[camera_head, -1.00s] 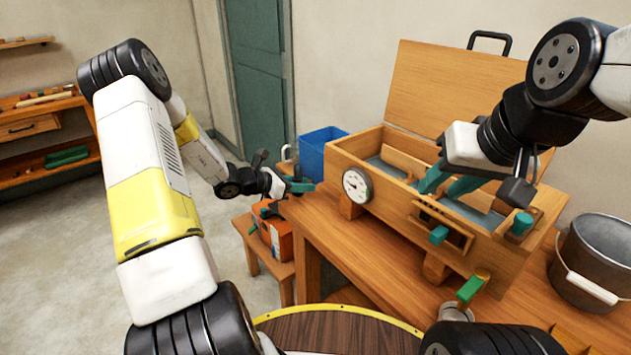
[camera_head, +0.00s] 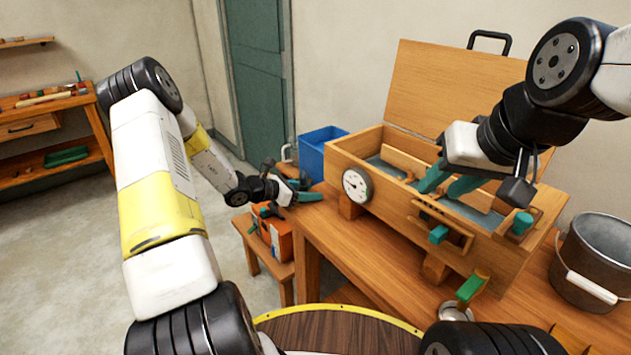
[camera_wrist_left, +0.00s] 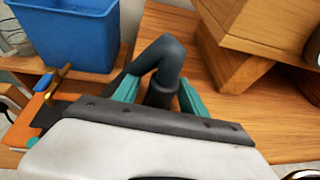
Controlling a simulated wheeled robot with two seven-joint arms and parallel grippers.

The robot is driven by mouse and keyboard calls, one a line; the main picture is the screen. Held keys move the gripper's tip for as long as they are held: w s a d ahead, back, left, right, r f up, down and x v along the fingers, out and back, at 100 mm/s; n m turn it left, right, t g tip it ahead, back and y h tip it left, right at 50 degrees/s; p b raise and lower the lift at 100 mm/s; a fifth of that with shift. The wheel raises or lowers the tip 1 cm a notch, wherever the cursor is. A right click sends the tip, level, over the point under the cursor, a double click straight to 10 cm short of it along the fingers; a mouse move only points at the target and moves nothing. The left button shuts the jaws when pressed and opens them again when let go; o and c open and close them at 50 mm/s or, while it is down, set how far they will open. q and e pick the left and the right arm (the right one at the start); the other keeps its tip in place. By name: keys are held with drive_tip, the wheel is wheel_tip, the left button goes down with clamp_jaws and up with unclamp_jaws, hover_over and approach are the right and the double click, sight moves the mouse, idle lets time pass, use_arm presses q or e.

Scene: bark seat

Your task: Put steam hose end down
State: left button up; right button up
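The steam hose end, a dark grey bent hose (camera_wrist_left: 168,58) with a thicker collar, shows in the left wrist view over the wooden bench top. The collar lies between the two teal fingers of my left gripper (camera_wrist_left: 160,92); whether they press on it cannot be told. In the head view my left gripper (camera_head: 308,190) is low at the bench's left corner, and the hose is not clear there. My right gripper (camera_head: 448,183) reaches into the open wooden steam box (camera_head: 398,208), its teal fingers apart with nothing clearly between them.
A blue bin (camera_head: 320,155) stands behind my left gripper, close to the steam box. An orange case (camera_head: 275,232) sits on a low stool (camera_head: 250,258) left of the bench (camera_head: 325,232). A metal bucket (camera_head: 596,262) is at the right. The bench's front left is clear.

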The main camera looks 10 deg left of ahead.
use_arm(q)
drive_tip(key=shift+f, duration=0.1)
drive_tip(key=v, duration=0.7)
drive_tip(key=shift+s+d, duration=0.15)
drive_tip(key=shift+s, duration=0.1)
drive_tip(key=shift+s+r, duration=0.2)
drive_tip(key=shift+r, duration=0.1)
drive_tip(key=s+d+r+m+g+y, duration=0.2)
drive_tip(key=s+d+r+m+g, duration=0.45)
drive_tip(key=s+r+m, duration=0.75)
drive_tip(key=s+a+r+m+t+y, duration=0.1)
drive_tip(key=s+r+m+t+y, duration=0.1)
drive_tip(key=s+r+m, duration=0.3)
drive_tip(key=s+a+r+m+t+y, duration=0.2)
drive_tip(key=s+r+m+y, duration=0.2)
drive_tip(key=s, duration=0.7)
wheel_tip(320, 180, up, 2)
drive_tip(key=m, duration=0.3)
drive_tip(key=shift+a+r, duration=0.2)
drive_tip(key=shift+a, duration=0.15)
